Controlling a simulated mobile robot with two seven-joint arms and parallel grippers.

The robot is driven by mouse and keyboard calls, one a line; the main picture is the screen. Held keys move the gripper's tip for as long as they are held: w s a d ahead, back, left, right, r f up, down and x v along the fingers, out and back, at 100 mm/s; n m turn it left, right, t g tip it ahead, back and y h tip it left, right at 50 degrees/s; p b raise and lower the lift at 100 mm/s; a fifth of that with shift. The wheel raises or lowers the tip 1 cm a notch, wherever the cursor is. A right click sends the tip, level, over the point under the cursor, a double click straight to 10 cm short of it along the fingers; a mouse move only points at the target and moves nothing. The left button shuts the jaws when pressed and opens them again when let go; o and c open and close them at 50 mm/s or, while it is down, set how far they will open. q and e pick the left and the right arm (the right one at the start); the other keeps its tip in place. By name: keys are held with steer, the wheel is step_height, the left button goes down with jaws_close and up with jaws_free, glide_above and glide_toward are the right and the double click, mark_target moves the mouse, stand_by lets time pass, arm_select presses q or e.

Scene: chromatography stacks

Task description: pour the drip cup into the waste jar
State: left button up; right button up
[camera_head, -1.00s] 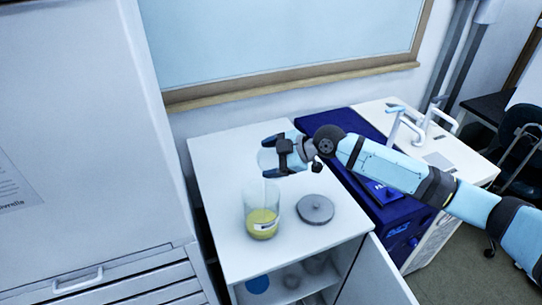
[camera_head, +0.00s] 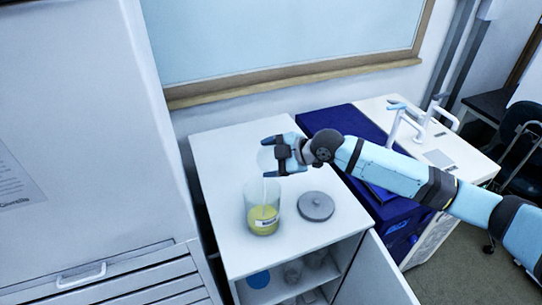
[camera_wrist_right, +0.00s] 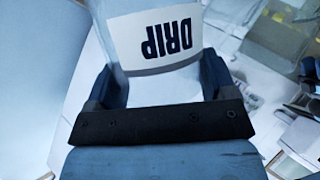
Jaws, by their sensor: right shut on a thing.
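The drip cup (camera_head: 265,160) is clear and held tilted above the waste jar. A thin pale streak runs from it down into the jar. In the wrist view the cup (camera_wrist_right: 140,75) shows a white label reading DRIP, upside down. My right gripper (camera_head: 279,157) is shut around the cup; its dark fingers (camera_wrist_right: 157,84) sit on both sides of it in the wrist view. The waste jar (camera_head: 252,196) is a clear, open cylinder with yellow liquid and a small label, standing upright on the white cabinet top. My left gripper is not in view.
A round grey lid (camera_head: 316,206) lies right of the jar. The white cabinet top (camera_head: 220,150) is clear on its left and back. Its door (camera_head: 380,275) hangs open below. A blue case (camera_head: 325,118) stands to the right, under my right arm.

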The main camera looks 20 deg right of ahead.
steer(key=shift+s+a+n+t, duration=0.1)
steer(key=shift+n+t, duration=0.2)
steer(key=shift+s+a+r+h+p, duration=0.1)
steer(key=shift+h+p, duration=0.25)
steer(key=shift+h, duration=0.05)
steer(key=shift+n, duration=0.3)
steer(key=shift+s+n+t, duration=0.15)
steer(key=shift+n+t, duration=0.15)
steer(key=shift+t, duration=0.2)
steer(key=shift+a, duration=0.1)
steer(key=shift+h+p, duration=0.3)
steer(key=shift+h, duration=0.1)
steer(key=shift+s+a+r+n, duration=0.1)
steer(key=shift+n, duration=0.2)
